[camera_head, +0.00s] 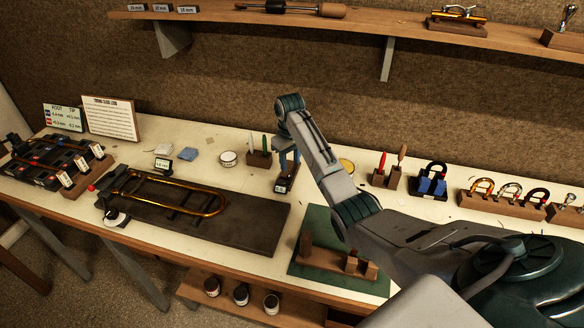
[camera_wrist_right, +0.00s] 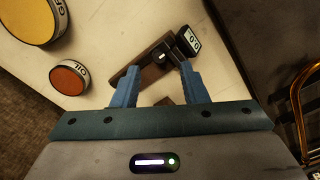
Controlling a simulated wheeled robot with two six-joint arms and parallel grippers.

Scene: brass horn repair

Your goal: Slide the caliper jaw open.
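The caliper (camera_head: 283,186) is a small dark device with a readout, standing on the bench below my right gripper (camera_head: 288,158). In the right wrist view its readout box (camera_wrist_right: 188,40) shows digits that look like 0.0, at one end of a brown wooden base (camera_wrist_right: 152,58). My right gripper's blue fingers (camera_wrist_right: 157,76) are apart, one on each side of the base in that view. The right fingertip is close to the readout end; I cannot tell whether it touches. The fingers partly hide the caliper's jaws. My left gripper is in neither view.
A brass slide (camera_head: 210,204) lies on a dark board to the left. A wooden block with upright tools (camera_head: 258,158) stands just left of the caliper. A green mat (camera_head: 310,220) lies in front. A red-topped tin (camera_wrist_right: 70,77) and a yellow-topped tin (camera_wrist_right: 28,18) are nearby.

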